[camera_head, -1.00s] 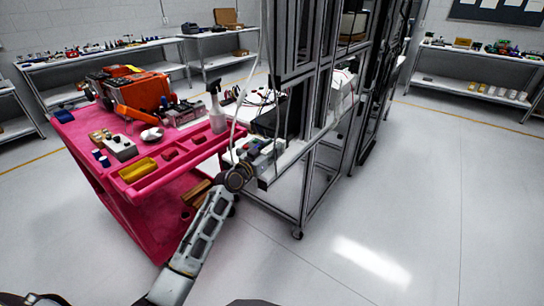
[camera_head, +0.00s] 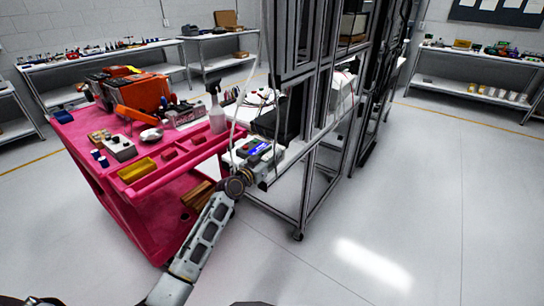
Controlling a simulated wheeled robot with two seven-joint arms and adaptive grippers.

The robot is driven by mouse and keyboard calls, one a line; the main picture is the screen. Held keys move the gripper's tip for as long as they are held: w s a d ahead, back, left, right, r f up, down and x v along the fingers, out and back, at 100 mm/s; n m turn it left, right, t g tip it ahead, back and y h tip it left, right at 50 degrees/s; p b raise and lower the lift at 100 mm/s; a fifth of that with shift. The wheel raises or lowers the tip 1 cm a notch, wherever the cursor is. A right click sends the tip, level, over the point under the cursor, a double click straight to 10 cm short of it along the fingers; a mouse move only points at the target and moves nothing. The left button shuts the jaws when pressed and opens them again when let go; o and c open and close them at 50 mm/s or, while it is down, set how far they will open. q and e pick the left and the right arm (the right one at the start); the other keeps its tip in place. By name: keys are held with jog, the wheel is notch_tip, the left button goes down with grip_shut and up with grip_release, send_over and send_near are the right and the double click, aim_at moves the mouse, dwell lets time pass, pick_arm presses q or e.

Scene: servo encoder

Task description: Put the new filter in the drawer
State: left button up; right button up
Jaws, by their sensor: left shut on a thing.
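My left gripper (camera_head: 246,175) is at the lower left corner of the metal frame, at the front of a pale box-like unit (camera_head: 268,160). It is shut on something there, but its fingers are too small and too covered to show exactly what. The unit has a blue patch (camera_head: 258,148) and small red and green marks on top. I cannot pick out a new filter for certain, and no open drawer is clearly visible. My right gripper is not in view.
A pink cart (camera_head: 110,205) on the left carries an orange machine (camera_head: 133,90), a yellow tray (camera_head: 137,169) and a spray bottle (camera_head: 216,112). The tall metal frame (camera_head: 305,180) stands to its right. The floor (camera_head: 410,190) at right is clear.

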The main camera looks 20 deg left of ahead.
pick_arm(q)
jog(key=o, duration=1)
jog(key=shift+r, duration=0.1)
